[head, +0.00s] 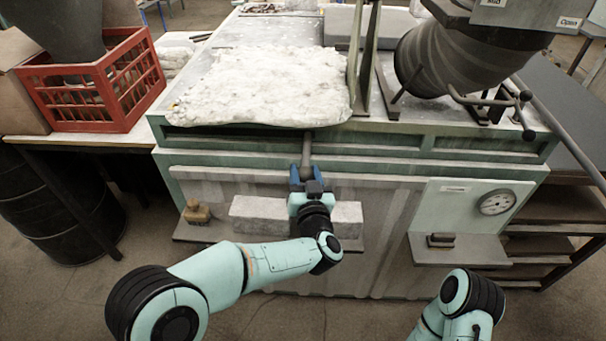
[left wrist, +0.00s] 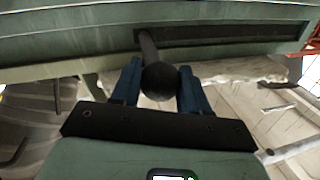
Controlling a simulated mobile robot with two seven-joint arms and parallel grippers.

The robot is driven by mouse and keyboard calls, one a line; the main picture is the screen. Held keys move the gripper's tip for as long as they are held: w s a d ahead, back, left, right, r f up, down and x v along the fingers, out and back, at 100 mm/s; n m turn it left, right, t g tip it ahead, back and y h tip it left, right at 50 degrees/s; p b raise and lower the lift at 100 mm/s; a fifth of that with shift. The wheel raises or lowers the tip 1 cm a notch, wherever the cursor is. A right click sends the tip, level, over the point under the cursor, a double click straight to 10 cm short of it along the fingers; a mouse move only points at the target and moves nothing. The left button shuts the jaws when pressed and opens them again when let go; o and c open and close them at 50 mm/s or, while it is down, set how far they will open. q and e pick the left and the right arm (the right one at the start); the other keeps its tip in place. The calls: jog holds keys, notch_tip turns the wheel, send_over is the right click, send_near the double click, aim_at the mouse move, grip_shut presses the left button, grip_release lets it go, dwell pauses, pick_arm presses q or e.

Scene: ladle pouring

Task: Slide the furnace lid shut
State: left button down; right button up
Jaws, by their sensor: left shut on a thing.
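The furnace lid appears to be the rough, whitish slab (head: 265,85) on top of the green furnace body (head: 350,165), lying at its front edge. A grey handle rod (head: 306,146) comes out from under the slab's front edge. My left gripper (head: 307,176) is shut on this handle at the furnace front. In the left wrist view, the dark round knob of the handle (left wrist: 159,80) sits between the two blue fingers of the left gripper (left wrist: 160,72). The furnace opening is not clearly seen. My right gripper is out of view; only part of its arm shows.
A dark cylindrical vessel (head: 462,58) hangs over the furnace's right side, beside upright metal plates (head: 367,60). A red crate (head: 95,85) stands on the left table. A brush (head: 196,212) and a pale block (head: 258,212) lie on the front ledge. A gauge (head: 496,202) is at right.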

pick_arm(q)
jog(key=c, duration=0.7)
grip_release()
jog(key=shift+d, duration=0.25)
jog(key=shift+o, duration=0.5)
jog(key=shift+w, duration=0.1)
jog(key=s+d+b, duration=0.1)
jog(key=s, duration=1.2)
jog(key=shift+s+d+b, duration=0.2)
jog(key=shift+d+b, duration=0.1)
jog(key=shift+b, duration=0.1)
